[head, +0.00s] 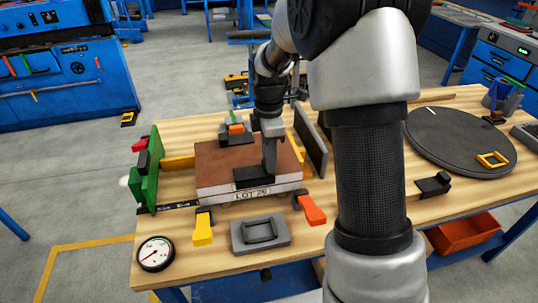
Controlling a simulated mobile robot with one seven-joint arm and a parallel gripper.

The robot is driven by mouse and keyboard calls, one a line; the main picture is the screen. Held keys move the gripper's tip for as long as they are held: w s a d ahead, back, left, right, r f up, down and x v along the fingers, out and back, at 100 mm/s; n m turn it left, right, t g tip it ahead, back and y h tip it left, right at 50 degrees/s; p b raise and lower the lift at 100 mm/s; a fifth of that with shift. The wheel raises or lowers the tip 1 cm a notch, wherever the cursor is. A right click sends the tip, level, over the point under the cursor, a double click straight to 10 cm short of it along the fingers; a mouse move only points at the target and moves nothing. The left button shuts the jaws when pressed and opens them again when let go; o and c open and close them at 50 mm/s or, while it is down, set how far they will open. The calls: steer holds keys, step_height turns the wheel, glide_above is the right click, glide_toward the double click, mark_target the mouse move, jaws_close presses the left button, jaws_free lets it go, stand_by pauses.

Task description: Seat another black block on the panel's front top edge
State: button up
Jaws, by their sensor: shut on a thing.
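The sandwich panel (214,160) lies flat on the wooden table, with a brown top and a pale front edge labelled "LOT 26". My gripper (269,178) points down over the panel's front part. It is shut on a black block (247,177), which is at the panel's front top edge, just above the label. I cannot tell whether the block is fully down on the edge. Another black block (433,185) lies on the table to the right. My arm hides part of the table.
A green upright plate (146,180) stands left of the panel, and a dark upright plate (311,143) right of it. Yellow (203,228) and orange (312,209) clamps, a grey tray (283,238) and a dial gauge (156,254) lie in front. A dark round turntable (455,138) is at right.

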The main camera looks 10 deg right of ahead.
steer(key=o, duration=1.2)
step_height(320, 180, up, 18)
steer(key=shift+f+p, duration=0.25)
steer(key=shift+p, duration=0.7)
steer(key=shift+r, duration=0.1)
steer(key=s+r+m+t+p, duration=0.2)
steer(key=s+m, duration=0.4)
steer(key=s, duration=0.2)
steer(key=s+r+m+t+p, duration=0.1)
steer(key=s+r+m+p, duration=0.1)
steer(key=s+m, duration=0.4)
steer(key=s+r+m+t+p, duration=0.2)
steer(key=s+m, duration=0.4)
steer(key=s, duration=0.4)
steer(key=shift+r+t, duration=0.3)
steer(key=shift+r, duration=0.6)
